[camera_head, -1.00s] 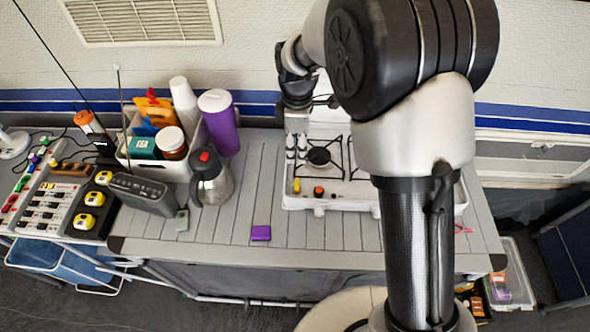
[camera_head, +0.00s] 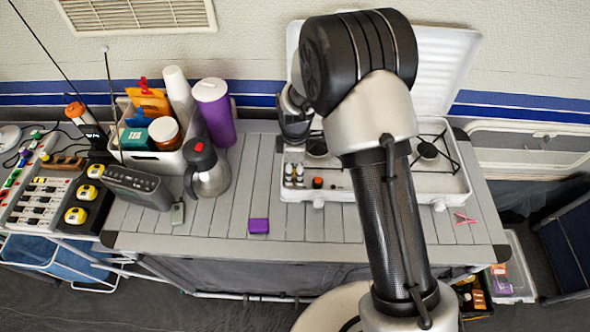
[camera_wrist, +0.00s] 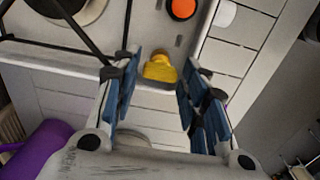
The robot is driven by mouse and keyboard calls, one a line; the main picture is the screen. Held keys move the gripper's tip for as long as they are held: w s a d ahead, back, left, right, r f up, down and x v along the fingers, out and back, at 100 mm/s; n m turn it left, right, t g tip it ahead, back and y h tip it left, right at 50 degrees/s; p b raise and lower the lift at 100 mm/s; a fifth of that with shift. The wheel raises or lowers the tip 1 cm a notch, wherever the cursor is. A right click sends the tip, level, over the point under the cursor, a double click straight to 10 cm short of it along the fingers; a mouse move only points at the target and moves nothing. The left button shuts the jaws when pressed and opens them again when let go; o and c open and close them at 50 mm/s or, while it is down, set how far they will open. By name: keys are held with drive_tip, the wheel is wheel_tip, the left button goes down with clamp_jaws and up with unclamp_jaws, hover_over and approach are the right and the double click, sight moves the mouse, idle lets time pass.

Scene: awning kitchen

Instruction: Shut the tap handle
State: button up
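The yellow tap handle (camera_wrist: 160,68) shows in the wrist view at the edge of the white stove. It sits between the blue-padded fingers of my gripper (camera_wrist: 157,88), which are spread apart with a gap on each side. Whether either finger touches it I cannot tell. In the head view my gripper's dark end (camera_head: 294,125) is over the left part of the stove (camera_head: 420,190), and its fingertips are not clear there.
An orange knob (camera_wrist: 182,8) is near the handle. A steel jug (camera_head: 208,170), a purple tumbler (camera_head: 216,118) and a filled caddy (camera_head: 150,165) stand left of the stove. A purple block (camera_head: 259,226) lies in front. The raised stove lid (camera_head: 445,70) is behind my arm.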

drive_tip(key=shift+c, duration=0.6)
drive_tip(key=c, duration=0.6)
drive_tip(key=shift+c, duration=0.2)
drive_tip(key=shift+m, duration=0.3)
drive_tip(key=m, duration=1.3)
drive_tip(key=shift+m, duration=2.1)
